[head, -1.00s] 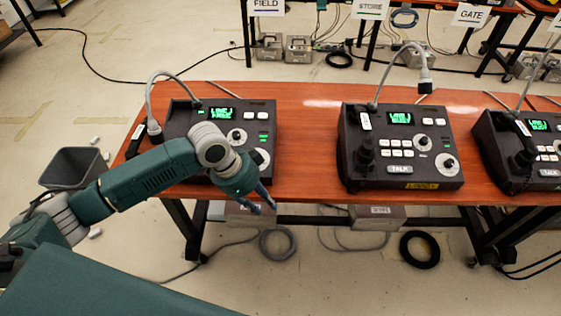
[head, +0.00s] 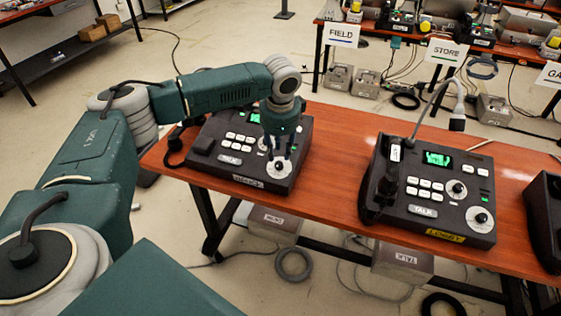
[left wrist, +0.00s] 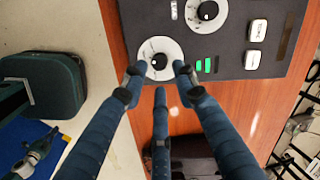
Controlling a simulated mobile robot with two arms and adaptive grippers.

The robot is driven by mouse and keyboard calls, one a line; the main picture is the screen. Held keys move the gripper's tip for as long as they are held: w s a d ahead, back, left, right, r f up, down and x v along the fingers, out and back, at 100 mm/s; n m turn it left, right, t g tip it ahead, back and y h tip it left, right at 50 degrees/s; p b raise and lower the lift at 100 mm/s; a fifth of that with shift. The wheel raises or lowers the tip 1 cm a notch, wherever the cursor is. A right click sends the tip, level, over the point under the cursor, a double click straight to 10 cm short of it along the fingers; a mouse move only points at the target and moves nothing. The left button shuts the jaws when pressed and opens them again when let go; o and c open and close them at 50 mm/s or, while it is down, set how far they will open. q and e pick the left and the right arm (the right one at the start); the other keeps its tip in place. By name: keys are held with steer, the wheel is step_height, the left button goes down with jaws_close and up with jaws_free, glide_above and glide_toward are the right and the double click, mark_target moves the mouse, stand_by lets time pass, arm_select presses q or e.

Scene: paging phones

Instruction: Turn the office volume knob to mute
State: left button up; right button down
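The left desk phone (head: 236,166) is a dark paging console on the orange table, with a small label on its front edge that I cannot read surely. Its lower knob (left wrist: 160,60) is black on a round white dial, which also shows in the head view (head: 278,170). My left gripper (head: 279,153) points down over this dial. In the left wrist view its blue fingers (left wrist: 158,74) are spread around the near part of the dial, with the knob between and beyond the tips. Contact cannot be told. A second knob (left wrist: 207,11) sits higher on the panel. My right gripper is out of view.
A second phone (head: 437,195) with a yellow label stands to the right, and part of a third (head: 543,215) at the edge. Bare orange table (head: 335,150) lies between the first two. Behind are tables with FIELD (head: 341,34) and STORE (head: 445,52) signs.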

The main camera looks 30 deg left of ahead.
mark_target(280, 164)
arm_select(q)
steer(key=x, duration=0.4)
steer(key=shift+d+f, duration=0.25)
steer(key=shift+x, duration=0.8)
steer(key=shift+r, duration=0.1)
jaws_close()
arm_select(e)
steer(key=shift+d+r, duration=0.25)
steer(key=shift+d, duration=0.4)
